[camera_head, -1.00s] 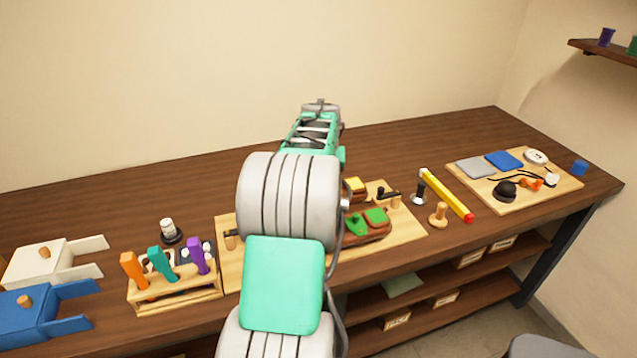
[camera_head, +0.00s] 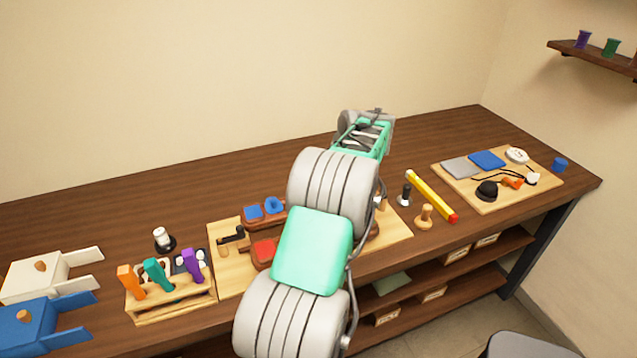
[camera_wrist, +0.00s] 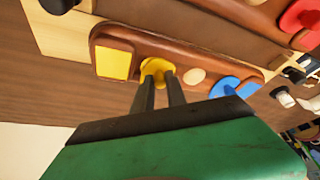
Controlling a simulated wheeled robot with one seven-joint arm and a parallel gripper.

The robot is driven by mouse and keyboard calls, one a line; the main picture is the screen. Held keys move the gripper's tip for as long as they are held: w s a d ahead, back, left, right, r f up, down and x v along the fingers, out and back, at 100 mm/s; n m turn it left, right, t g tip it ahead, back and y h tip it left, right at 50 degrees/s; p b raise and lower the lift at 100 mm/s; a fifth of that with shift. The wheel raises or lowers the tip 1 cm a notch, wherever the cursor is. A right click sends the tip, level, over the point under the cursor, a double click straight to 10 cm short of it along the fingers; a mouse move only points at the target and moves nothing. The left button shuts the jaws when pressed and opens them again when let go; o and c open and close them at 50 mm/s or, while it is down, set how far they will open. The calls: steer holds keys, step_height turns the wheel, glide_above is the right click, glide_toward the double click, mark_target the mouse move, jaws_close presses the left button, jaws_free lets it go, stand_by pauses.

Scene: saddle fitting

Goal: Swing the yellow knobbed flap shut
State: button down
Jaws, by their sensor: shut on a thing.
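In the wrist view, the yellow knobbed flap (camera_wrist: 157,69) sits on a brown wooden saddle block (camera_wrist: 138,42), just right of a flat yellow square (camera_wrist: 114,63). My gripper (camera_wrist: 161,80) has its two dark fingers close together on the yellow knob, shut on it. The fingers cover the knob's lower part, so I cannot tell how far the flap is swung. In the head view, my arm hides the gripper and the yellow flap.
A round wooden peg (camera_wrist: 195,76) and a blue knobbed piece (camera_wrist: 226,86) stand right of the flap. A red piece (camera_wrist: 302,18) lies beyond. In the head view, a tool rack (camera_head: 172,307) is left and a yellow bar (camera_head: 432,196) right of the work board (camera_head: 228,281).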

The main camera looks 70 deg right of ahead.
steer(key=shift+s+d+r+n+y+p, duration=0.15)
steer(key=shift+d+n+y+p, duration=0.1)
steer(key=shift+n+p, duration=0.35)
steer(key=shift+s+d+f+n+y+p, duration=0.15)
steer(key=shift+n+y+p, duration=0.1)
steer(key=shift+n+p, duration=0.35)
steer(key=shift+r, duration=0.1)
steer(key=c, duration=1.4)
jaws_free()
steer(key=shift+o, duration=0.2)
steer(key=p+v, duration=0.1)
steer(key=v, duration=0.6)
steer(key=shift+s+r+p, duration=0.2)
steer(key=shift+r+p, duration=0.05)
steer(key=shift+p, duration=0.1)
